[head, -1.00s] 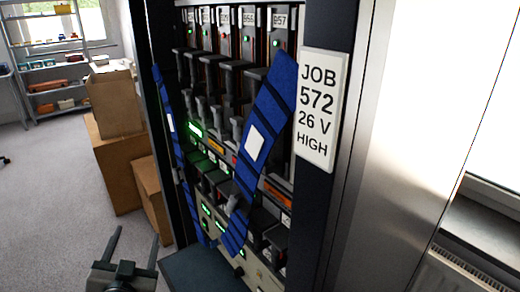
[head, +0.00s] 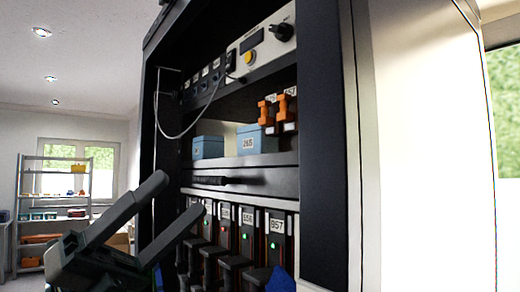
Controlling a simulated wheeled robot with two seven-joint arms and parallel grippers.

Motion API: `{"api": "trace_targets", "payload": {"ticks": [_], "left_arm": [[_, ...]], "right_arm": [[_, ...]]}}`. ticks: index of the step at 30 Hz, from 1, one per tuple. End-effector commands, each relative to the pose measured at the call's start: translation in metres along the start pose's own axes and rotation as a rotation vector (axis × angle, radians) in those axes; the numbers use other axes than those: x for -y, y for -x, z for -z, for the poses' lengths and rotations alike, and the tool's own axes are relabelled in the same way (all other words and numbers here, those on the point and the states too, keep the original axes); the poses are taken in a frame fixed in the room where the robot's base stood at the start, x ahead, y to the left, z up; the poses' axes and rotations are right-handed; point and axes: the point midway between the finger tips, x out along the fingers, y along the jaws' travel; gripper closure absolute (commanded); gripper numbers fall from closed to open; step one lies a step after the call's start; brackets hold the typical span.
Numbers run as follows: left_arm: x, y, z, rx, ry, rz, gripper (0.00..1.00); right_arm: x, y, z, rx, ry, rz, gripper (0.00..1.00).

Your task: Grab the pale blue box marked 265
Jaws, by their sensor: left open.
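The pale blue box marked 265 (head: 257,139) stands on a shelf in the upper part of the dark cabinet, left of some orange-handled tools. A second blue box (head: 208,147) stands to its left on the same shelf; its label is too small to read. My left gripper (head: 160,217) is at the lower left, in front of the cabinet's left side. Its two fingers are apart with nothing between them, and it is clear of both boxes. My right gripper is not in view.
A control panel (head: 262,48) is above, with a cable hanging at left. A drawer with a dark handle (head: 208,180) lies below the shelf, above a row of numbered modules (head: 248,231). The cabinet's right post (head: 320,150) borders the opening.

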Motion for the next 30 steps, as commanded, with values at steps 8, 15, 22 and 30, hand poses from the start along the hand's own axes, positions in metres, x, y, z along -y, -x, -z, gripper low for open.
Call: {"api": "trace_targets", "payload": {"ticks": [8, 15, 22, 30], "left_arm": [[0.021, -0.044, 0.013, -0.325, -0.346, -0.194, 0.39], [0.032, -0.057, -0.013, -0.482, -0.632, -0.447, 0.39], [0.055, -0.056, -0.058, -0.509, -0.834, -0.684, 0.39], [0.071, -0.052, -0.082, -0.493, -0.915, -0.800, 0.39]], "right_arm": [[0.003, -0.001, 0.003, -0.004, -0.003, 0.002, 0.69], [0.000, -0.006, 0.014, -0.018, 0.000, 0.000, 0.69], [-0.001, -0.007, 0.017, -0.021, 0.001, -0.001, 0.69], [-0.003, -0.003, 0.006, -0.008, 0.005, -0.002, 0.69]]}}
